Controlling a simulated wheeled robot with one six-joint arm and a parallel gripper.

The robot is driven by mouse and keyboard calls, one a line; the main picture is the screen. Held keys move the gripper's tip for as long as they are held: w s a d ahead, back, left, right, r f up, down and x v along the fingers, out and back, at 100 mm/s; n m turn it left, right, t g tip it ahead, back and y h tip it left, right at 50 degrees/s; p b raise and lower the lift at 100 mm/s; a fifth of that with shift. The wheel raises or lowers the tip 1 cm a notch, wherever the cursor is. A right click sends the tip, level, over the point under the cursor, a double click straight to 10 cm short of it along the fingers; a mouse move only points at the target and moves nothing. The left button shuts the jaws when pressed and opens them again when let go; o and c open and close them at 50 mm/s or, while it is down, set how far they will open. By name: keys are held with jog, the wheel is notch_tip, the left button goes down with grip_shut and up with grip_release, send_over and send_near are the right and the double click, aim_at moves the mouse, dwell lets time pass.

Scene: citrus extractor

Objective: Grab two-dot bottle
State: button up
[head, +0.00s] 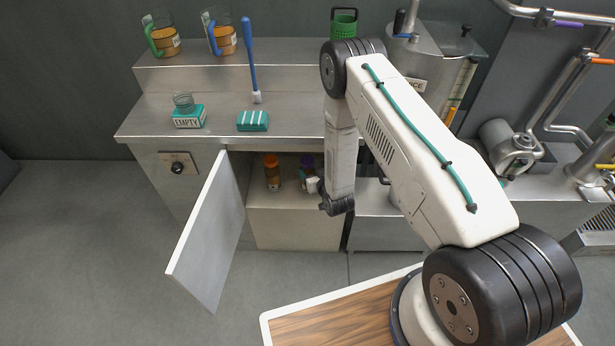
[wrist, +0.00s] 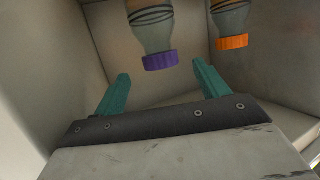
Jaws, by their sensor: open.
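Two bottles stand inside the open cabinet, one with an orange cap (head: 271,160) and one with a purple cap (head: 306,161). No dots can be made out on either, so I cannot tell which is the two-dot bottle. My gripper (head: 309,184) is at the cabinet opening, in front of the purple-capped bottle and partly hiding it. In the wrist view my gripper (wrist: 161,72) has its teal fingers wide apart and empty. The purple cap (wrist: 160,61) appears ahead between the fingertips, upside down. The orange cap (wrist: 232,42) is off to the right there.
The cabinet door (head: 212,232) hangs open on the left. Cabinet walls stand close around my gripper. On the counter (head: 215,145) above are a teal EMPTY box (head: 188,119) with a jar, a striped sponge (head: 252,121) and a blue brush (head: 250,60). Two mugs stand on the shelf behind.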

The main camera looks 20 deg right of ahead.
aim_at(309, 162)
jog(key=shift+x, duration=3.15)
jog(key=shift+r, duration=0.15)
jog(key=c, duration=1.5)
jog(key=shift+c, duration=0.5)
jog(key=shift+r, duration=0.15)
